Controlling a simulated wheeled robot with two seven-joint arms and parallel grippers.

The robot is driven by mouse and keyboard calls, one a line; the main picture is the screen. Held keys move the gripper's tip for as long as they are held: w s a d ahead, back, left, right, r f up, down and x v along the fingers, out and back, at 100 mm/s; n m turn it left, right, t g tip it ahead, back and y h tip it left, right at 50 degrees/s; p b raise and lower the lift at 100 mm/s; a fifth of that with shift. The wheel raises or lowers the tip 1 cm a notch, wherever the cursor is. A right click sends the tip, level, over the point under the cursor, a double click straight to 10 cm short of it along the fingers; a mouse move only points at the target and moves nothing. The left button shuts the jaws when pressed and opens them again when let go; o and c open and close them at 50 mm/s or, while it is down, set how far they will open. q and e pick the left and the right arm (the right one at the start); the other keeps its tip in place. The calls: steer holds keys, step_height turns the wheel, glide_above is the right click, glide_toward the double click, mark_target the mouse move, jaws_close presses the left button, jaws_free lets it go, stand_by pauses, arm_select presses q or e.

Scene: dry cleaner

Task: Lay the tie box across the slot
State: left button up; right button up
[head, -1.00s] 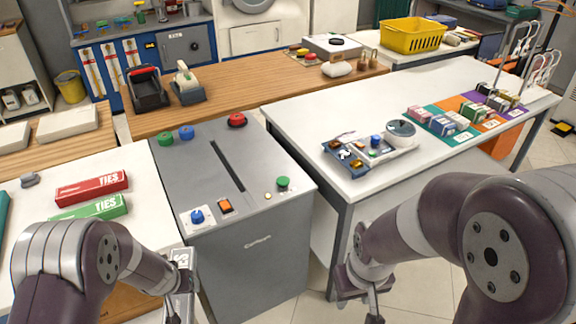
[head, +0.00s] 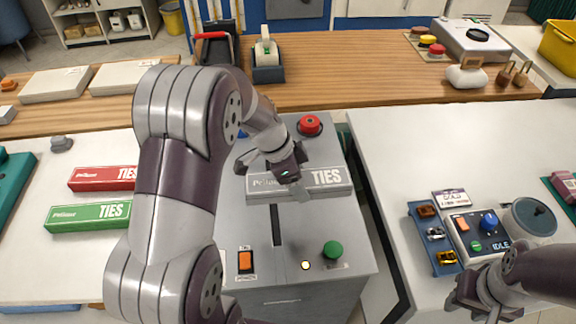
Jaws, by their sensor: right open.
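The grey tie box (head: 325,179), lettered TIES, is crosswise over the dark slot (head: 276,226) in the top of the grey machine (head: 348,232). The slot's near part shows in front of the box; the part behind it is hidden by the box and my arm. I cannot tell whether the box rests on the top or is just above it. My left gripper (head: 296,188) is at the middle of the box, reaching down over it; its finger gap is not clear. My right gripper (head: 480,308) is open and empty at the lower right, by the right table's near edge.
A red tie box (head: 100,178) and a green tie box (head: 85,215) lie on the left table. A red button (head: 310,125), a green button (head: 333,250) and an orange switch (head: 246,261) stand on the machine top. A control panel (head: 465,240) is on the right table.

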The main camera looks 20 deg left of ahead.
arm_select(q)
steer(key=w+a+f, duration=0.1)
steer(key=a+f, duration=0.2)
steer(key=w+a+f+p, duration=0.1)
steer(key=w+a+f, duration=0.1)
steer(key=a+f, duration=0.1)
steer(key=w+a+f+p, duration=0.1)
steer(key=a+f, duration=0.2)
steer(key=shift+w+a+f, duration=0.3)
steer(key=shift+a+f, duration=0.05)
steer(key=shift+w+f, duration=0.2)
steer(key=shift+f, duration=0.2)
steer(key=shift+s+f, duration=0.1)
steer(key=shift+f, duration=0.05)
steer(key=shift+f+b, duration=0.45)
steer(key=shift+b, duration=0.3)
steer(key=o, duration=1.1)
steer(key=shift+r, duration=0.1)
arm_select(e)
steer(key=shift+s+r, duration=0.5)
steer(key=shift+r, duration=0.05)
